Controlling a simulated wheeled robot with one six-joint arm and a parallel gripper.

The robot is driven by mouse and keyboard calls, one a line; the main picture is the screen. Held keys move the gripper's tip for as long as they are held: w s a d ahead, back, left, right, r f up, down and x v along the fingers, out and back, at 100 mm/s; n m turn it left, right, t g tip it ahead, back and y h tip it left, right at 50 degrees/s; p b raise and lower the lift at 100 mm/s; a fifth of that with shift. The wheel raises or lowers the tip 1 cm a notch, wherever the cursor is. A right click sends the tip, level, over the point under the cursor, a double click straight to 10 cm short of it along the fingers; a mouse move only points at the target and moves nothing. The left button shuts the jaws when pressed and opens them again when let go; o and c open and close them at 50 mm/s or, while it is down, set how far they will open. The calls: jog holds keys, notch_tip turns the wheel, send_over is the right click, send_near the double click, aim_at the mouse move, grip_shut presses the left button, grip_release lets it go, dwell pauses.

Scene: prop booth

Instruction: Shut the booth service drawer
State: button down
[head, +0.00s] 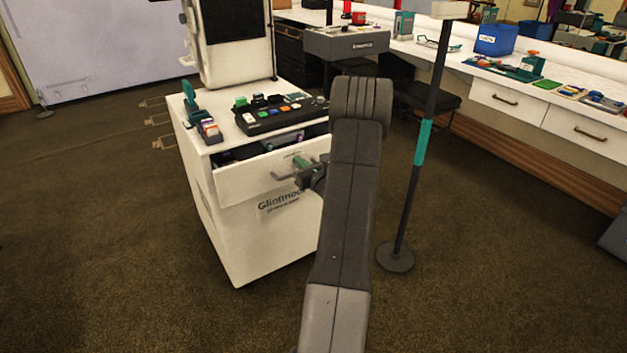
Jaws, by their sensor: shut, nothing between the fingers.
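The booth service drawer (240,178) is in the upper front of the white booth cabinet (245,237) and stands partly open. Its front panel juts out below the cabinet top, and a dark gap with some contents shows above it. My gripper (281,176) is shut and empty, at the right part of the drawer front. It overlaps the panel in the picture; whether it touches the panel I cannot tell. My arm hides the right end of the drawer and the cabinet's right front edge.
A button panel (279,112) and small items sit on the cabinet top, with a screen housing (232,45) behind. A dark pole on a round base (395,257) stands close right of my arm. A long counter (480,67) runs along the right. The carpet at left is clear.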

jog(key=b+x, duration=0.1)
jog(key=x, duration=0.7)
jog(key=shift+a, duration=0.1)
jog(key=shift+w+r, duration=0.2)
jog(key=shift+a+r, duration=0.1)
jog(key=shift+r, duration=0.05)
jog(key=shift+b, duration=0.3)
